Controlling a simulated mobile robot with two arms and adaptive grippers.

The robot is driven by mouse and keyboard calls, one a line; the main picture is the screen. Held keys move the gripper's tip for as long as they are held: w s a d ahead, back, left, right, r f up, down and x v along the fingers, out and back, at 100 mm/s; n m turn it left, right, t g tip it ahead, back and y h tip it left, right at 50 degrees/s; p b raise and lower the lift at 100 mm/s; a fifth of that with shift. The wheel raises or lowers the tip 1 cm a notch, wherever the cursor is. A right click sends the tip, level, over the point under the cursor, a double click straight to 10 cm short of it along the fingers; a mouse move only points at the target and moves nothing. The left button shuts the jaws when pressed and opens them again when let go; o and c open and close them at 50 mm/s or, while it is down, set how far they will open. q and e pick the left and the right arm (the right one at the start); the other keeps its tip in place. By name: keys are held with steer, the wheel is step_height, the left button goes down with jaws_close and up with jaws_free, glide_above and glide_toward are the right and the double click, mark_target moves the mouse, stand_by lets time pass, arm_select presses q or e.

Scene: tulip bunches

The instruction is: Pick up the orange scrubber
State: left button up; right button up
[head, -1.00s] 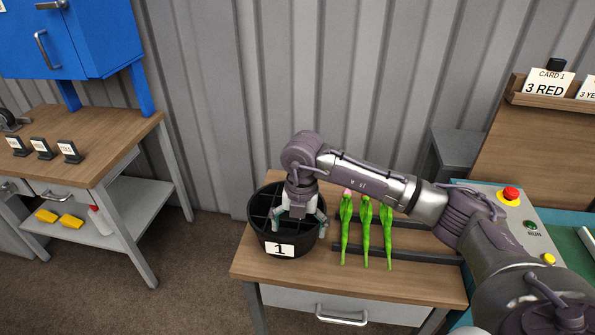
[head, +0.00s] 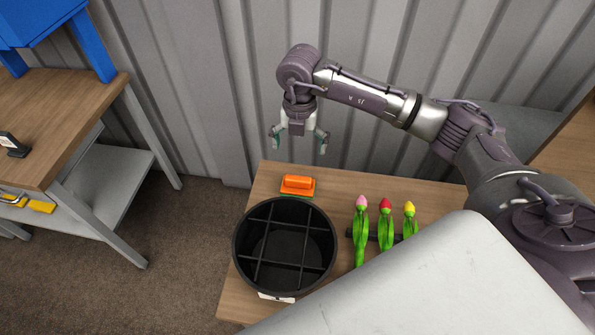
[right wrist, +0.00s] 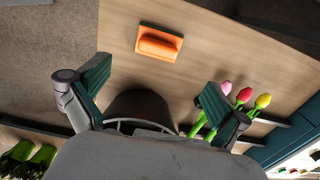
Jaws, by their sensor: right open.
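The orange scrubber (head: 297,185) lies flat on the small wooden table, just behind the black bucket (head: 240,255). It also shows in the right wrist view (right wrist: 158,44), with a thin green edge beneath its orange body. My right gripper (head: 299,143) is open and empty, above and behind the scrubber in the head view, apart from it. In the right wrist view its two fingers (right wrist: 151,98) are spread wide, with the scrubber beyond them near the top. My left gripper is not in view.
The bucket has a divider and stands beside the scrubber. Pink, red (head: 386,206) and yellow tulips lie on the table to its right. A grey corrugated wall (head: 215,120) rises behind. A wooden workbench (head: 60,110) stands at the left. A large pale surface covers the lower right.

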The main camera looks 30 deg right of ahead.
mark_target(298, 178)
steer(key=f, duration=0.3)
steer(key=shift+s+f+p, duration=0.2)
steer(key=shift+s+p, duration=0.05)
steer(key=shift+p, duration=0.1)
step_height(298, 178, down, 4)
steer(key=shift+a+r, duration=0.1)
steer(key=shift+r, duration=0.05)
steer(key=shift+w+f, duration=0.1)
steer(key=shift+f, duration=0.15)
steer(key=shift+f+p, duration=0.3)
steer(key=shift+p, duration=0.15)
steer(key=f, duration=0.1)
steer(key=f+p, duration=0.1)
steer(key=f, duration=0.1)
steer(key=shift+s+a+f, duration=0.2)
steer(key=shift+f, duration=0.6)
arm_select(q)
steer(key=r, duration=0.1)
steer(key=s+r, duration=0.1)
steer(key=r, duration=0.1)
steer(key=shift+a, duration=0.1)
arm_select(e)
steer(key=c, duration=1.1)
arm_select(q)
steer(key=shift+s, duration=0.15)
arm_select(e)
steer(key=shift+c, duration=0.2)
